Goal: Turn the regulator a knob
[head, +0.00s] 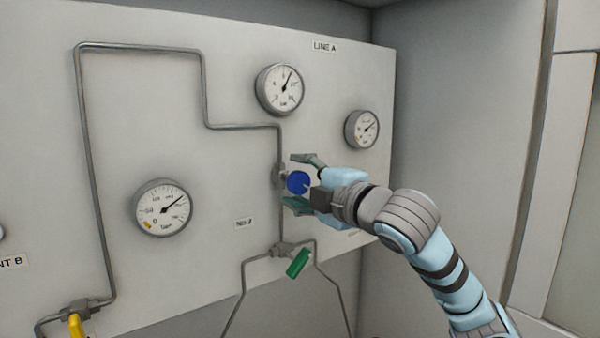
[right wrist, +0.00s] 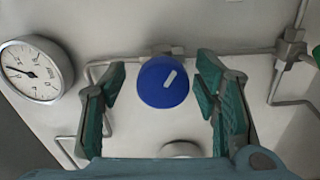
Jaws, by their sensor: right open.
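The regulator knob is a round blue knob (head: 297,182) on the grey panel, below the top gauge. In the right wrist view the blue knob (right wrist: 162,84) shows a white pointer mark slanting up to the right. My right gripper (head: 297,181) is open, with one finger above the knob and one below it in the head view. In the right wrist view the green-padded fingers (right wrist: 163,95) stand on either side of the knob, with a visible gap on each side. My left gripper is not in view.
The panel (head: 240,90) carries a LINE A label (head: 325,46), a top gauge (head: 280,89), a right gauge (head: 361,129) and a large temperature gauge (head: 161,207). Grey pipes run along it. A green valve handle (head: 298,263) sits below the knob; a yellow handle (head: 77,325) is lower left.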

